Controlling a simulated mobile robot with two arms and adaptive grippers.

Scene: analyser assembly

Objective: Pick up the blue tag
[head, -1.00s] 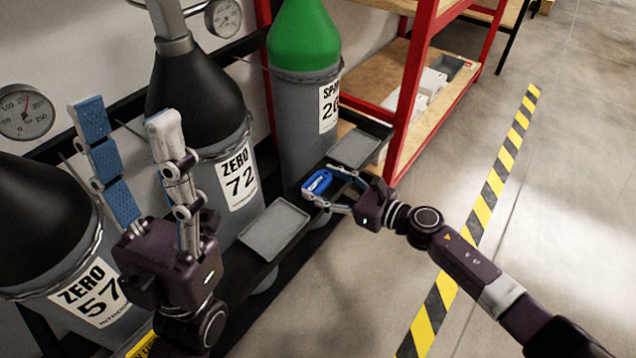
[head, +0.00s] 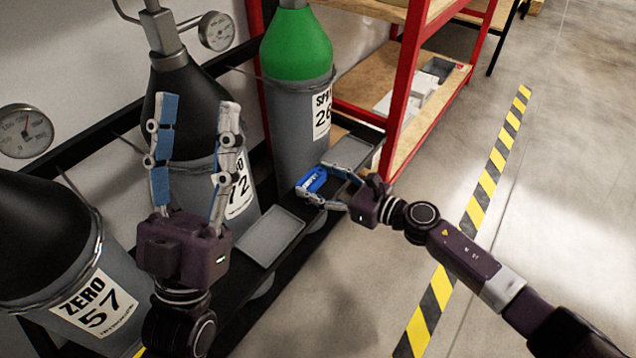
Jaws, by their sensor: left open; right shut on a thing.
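The blue tag (head: 313,181) is a small blue piece with pale lettering, in the middle of the head view. My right gripper (head: 316,188) is shut on it and holds it by the front edge of the rack, near the foot of the green-topped cylinder. The fingers hide part of the tag. My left gripper (head: 195,108) is open and empty, its fingers pointing up in front of the ZERO 72 cylinder (head: 243,190) and partly hiding its label.
A green-topped cylinder (head: 297,45) and a ZERO 57 cylinder (head: 50,270) stand along the rack. Grey trays lie in front, one at centre (head: 270,236) and one further back (head: 350,152). A red-framed shelf (head: 402,90) stands behind. Floor at right is clear, with a yellow-black stripe (head: 470,223).

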